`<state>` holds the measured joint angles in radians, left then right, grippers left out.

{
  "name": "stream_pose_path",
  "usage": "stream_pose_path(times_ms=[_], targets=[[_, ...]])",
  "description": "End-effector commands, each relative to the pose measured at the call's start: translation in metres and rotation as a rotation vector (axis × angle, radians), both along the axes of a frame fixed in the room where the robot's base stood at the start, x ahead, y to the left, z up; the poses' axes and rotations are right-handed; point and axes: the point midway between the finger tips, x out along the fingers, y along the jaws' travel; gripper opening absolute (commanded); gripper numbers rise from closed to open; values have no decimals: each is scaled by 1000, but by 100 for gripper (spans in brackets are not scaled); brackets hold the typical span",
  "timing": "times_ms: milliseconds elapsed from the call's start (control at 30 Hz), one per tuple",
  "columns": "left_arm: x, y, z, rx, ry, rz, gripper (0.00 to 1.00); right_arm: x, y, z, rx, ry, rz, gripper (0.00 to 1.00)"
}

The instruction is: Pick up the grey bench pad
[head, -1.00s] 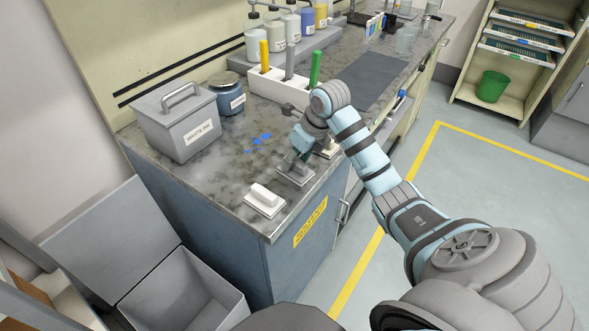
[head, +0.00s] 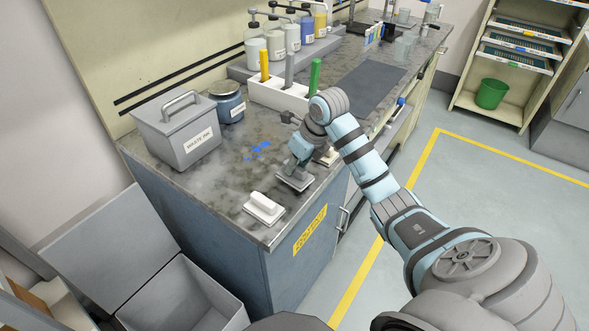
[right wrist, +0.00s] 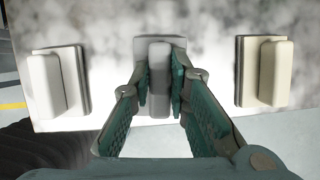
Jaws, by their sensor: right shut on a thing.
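The grey bench pad (head: 296,180) lies near the front edge of the counter, a flat base with a block handle on top. It also shows in the right wrist view (right wrist: 159,90). My right gripper (head: 298,162) is over it from above, shut on its handle, with one finger on each side of the handle in the right wrist view (right wrist: 160,85). The pad appears to be at the counter surface; whether it is clear of it I cannot tell. My left gripper is out of view.
A white pad (head: 264,208) lies to the left and a cream pad (head: 328,157) to the right, partly behind my gripper. A blue smear (head: 259,149) marks the counter. A grey waste bin (head: 178,130), a blue jar (head: 228,104) and a white holder (head: 282,97) stand behind.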

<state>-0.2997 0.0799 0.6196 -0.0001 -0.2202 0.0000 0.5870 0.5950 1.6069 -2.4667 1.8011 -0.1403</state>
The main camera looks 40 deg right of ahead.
Motion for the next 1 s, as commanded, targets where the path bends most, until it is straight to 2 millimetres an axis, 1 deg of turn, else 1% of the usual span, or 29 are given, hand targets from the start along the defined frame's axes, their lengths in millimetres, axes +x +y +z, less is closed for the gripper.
stream_pose_path(times_ms=[67,167,267,300,333,400,500,600,700,967,1000], targets=[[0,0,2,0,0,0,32,1,0,16,-1,-5,0,0],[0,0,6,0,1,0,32,2,0,45,-1,-8,-1,0],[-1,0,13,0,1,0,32,1,0,87,0,-9,0,0],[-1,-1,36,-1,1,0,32,1,0,112,0,-5,0,0],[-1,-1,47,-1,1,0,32,0,0,126,0,-3,0,0],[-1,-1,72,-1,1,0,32,0,0,149,0,-2,-1,0],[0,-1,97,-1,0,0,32,0,0,173,0,-2,-1,0],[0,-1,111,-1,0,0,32,0,0,187,0,-2,-1,0],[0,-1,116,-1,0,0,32,0,0,192,0,-2,-1,0],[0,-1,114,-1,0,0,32,0,0,189,1,-2,-1,0],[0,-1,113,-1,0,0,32,0,0,189,0,-2,-1,13]])
